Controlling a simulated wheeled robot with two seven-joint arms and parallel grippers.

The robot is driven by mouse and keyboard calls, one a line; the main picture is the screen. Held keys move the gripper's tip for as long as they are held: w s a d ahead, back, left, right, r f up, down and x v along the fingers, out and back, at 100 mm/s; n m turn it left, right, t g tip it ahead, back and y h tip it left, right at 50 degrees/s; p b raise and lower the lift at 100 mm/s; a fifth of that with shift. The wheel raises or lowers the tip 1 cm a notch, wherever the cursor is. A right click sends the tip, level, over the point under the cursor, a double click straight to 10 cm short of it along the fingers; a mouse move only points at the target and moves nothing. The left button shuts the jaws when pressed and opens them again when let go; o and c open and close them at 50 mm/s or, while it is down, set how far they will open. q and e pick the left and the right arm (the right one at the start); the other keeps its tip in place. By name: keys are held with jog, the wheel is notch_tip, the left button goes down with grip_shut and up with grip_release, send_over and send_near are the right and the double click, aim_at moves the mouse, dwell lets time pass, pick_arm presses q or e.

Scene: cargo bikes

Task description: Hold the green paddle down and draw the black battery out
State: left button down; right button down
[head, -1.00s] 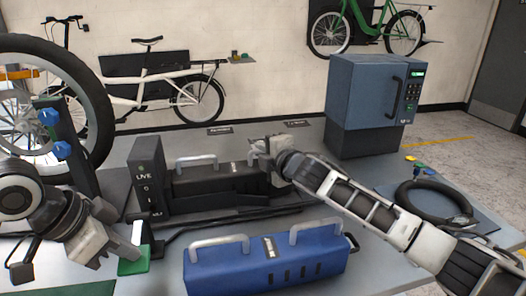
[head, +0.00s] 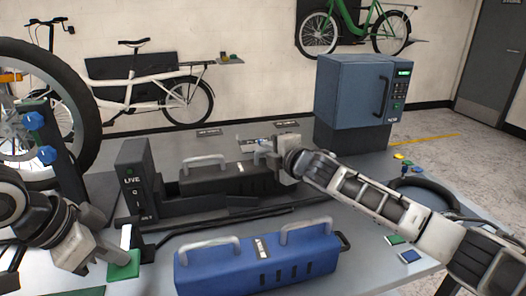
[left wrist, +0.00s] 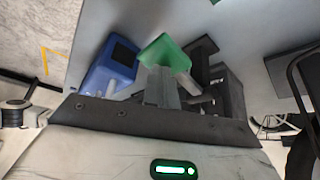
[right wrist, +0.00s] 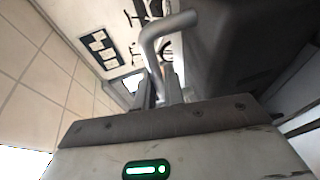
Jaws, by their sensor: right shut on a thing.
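The black battery (head: 228,181) lies on its dark tray beside the upright dock marked LIVE (head: 134,184). A gap shows between the battery's left end and the dock. My right gripper (head: 271,154) is shut on the battery's right grey handle, which also shows in the right wrist view (right wrist: 150,38). The battery's left handle (head: 203,161) is free. The green paddle (head: 124,266) sits low in front of the dock. My left gripper (head: 115,256) has its fingertips at the paddle, seemingly pressing on it; in the left wrist view its fingers look closed together beside the green paddle (left wrist: 165,52).
A blue battery (head: 258,262) with two grey handles lies at the front of the table. A blue cabinet (head: 352,105) stands at the back right. A black cable runs in front of the tray. A bike wheel (head: 75,75) stands at the left.

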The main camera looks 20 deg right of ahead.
jog(key=d, duration=1.3)
jog(key=shift+r, duration=0.3)
dwell(1.1)
pick_arm(q)
notch_tip(320, 180, up, 7)
pick_arm(e)
jog(key=shift+w, duration=0.1)
dwell(0.9)
pick_arm(q)
jog(key=v, duration=1.2)
jog(key=shift+w, duration=0.15)
pick_arm(e)
jog(key=shift+a, duration=0.1)
jog(key=c, duration=1.4)
grip_release()
jog(key=shift+f, duration=0.15)
